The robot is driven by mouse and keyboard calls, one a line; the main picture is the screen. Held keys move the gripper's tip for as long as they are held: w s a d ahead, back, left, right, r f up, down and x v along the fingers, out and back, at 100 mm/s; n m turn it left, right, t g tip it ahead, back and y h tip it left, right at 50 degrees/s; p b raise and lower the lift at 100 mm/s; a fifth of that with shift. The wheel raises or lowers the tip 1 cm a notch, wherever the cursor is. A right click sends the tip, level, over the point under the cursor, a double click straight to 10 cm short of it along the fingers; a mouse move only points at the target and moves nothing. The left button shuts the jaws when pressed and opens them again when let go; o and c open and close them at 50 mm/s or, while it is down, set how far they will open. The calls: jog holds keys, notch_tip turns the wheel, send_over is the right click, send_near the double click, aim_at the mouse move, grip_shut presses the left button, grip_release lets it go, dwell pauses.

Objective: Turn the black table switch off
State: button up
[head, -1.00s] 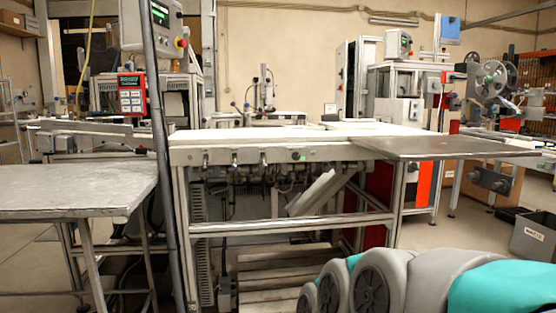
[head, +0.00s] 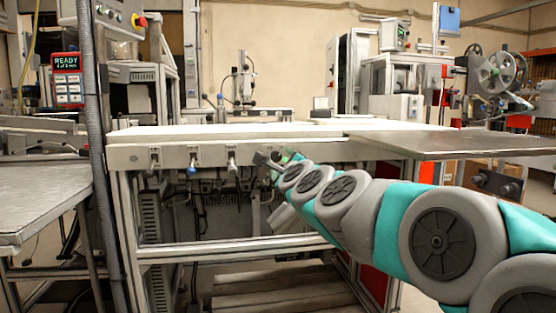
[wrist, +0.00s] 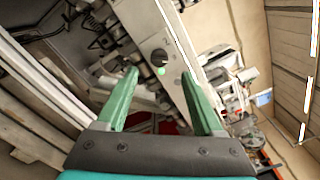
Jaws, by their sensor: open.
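The black table switch (wrist: 158,56) is a round dark knob on the pale front rail of the white table (head: 225,131). A green light (wrist: 161,71) glows beside it in the wrist view. My gripper (wrist: 159,74) is open and empty, its two green fingers pointing toward the rail with the switch and light between and beyond their tips. I cannot tell whether the fingers touch the rail.
Levers, one blue-tipped (head: 192,169) and one white (head: 232,163), hang from the rail left of my gripper. A metal plate (head: 440,145) juts out at right. A grey-topped table (head: 40,190) and a dark post (head: 97,150) stand at left. A red READY panel (head: 67,78) is behind.

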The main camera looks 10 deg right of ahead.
aim_at(277, 157)
jog(key=shift+w, duration=3.5)
grip_shut()
